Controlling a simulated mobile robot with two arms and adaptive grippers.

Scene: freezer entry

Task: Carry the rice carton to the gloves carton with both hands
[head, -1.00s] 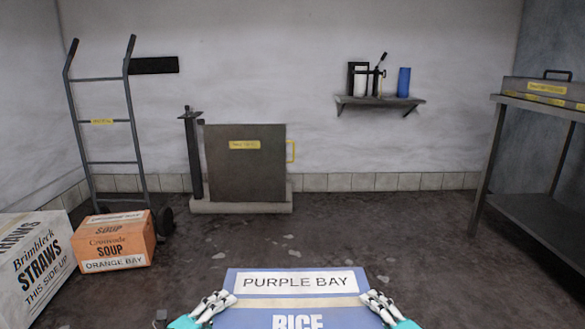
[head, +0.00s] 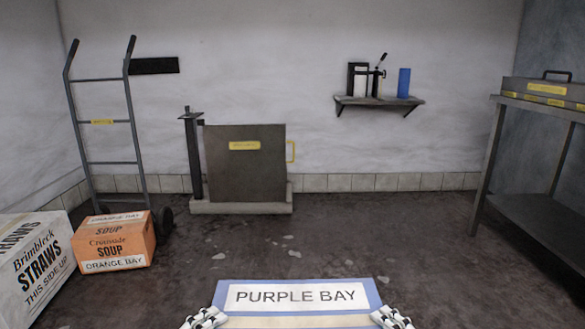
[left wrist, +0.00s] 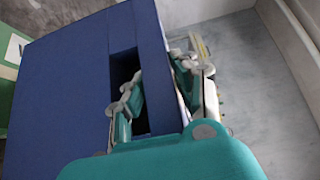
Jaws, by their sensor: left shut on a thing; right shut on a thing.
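The blue rice carton (head: 370,291), with a white PURPLE BAY label, is at the bottom edge of the head view, its lower part cut off. My left gripper (head: 205,318) is at its left side and my right gripper (head: 391,317) at its right side, both shut on it. In the left wrist view the carton (left wrist: 60,80) shows a dark hand slot. The left gripper (left wrist: 160,85) has one finger at the slot and the other outside the carton's edge. No carton marked gloves can be read in any view.
An orange soup carton (head: 112,243) and a white straws carton (head: 38,262) stand on the left floor by a hand truck (head: 105,122). A metal table (head: 535,215) stands at right. A green thing (left wrist: 8,95) shows in the wrist view. The middle floor is clear.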

